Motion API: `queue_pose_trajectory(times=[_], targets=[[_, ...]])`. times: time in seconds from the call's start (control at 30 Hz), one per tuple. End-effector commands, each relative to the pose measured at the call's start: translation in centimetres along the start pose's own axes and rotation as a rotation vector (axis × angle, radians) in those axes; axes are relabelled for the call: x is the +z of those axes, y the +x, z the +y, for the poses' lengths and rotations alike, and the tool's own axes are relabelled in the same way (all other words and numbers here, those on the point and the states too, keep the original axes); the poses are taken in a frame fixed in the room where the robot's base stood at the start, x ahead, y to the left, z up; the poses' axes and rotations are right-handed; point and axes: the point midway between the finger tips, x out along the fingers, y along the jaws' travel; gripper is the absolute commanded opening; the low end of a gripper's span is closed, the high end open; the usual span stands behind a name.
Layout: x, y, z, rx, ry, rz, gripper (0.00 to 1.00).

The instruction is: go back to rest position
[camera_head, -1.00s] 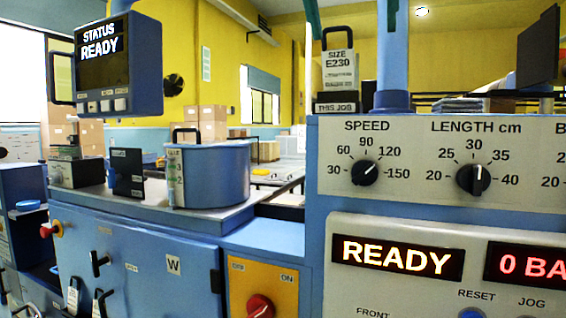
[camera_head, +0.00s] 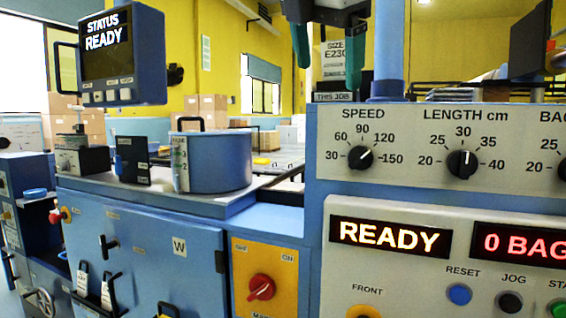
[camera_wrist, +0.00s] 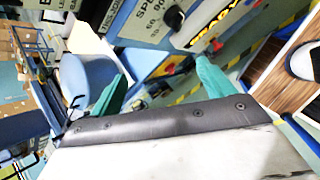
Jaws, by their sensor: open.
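My gripper (camera_head: 329,62) hangs at the top of the head view, its two green fingers apart with nothing between them. In the wrist view my gripper (camera_wrist: 160,88) is also open and empty, with the tilted control panel (camera_wrist: 150,22) beyond the fingers. I see no contact between the fingers and the machine.
The panel has a SPEED knob (camera_head: 360,157), a LENGTH knob (camera_head: 461,164) and a lit READY display (camera_head: 390,237). A blue pot (camera_head: 215,163) stands on the left cabinet. A red switch (camera_head: 261,287) sits on a yellow plate. A status screen (camera_head: 107,52) is upper left.

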Motion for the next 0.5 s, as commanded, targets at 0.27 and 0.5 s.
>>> queue_pose_trajectory(times=[0.27,0.5], targets=[[-3.2,11.4,-10.0,-0.211,0.756,0.091,0.81],[-6.2,21.0,-25.5,-0.498,1.565,0.027,0.81]])
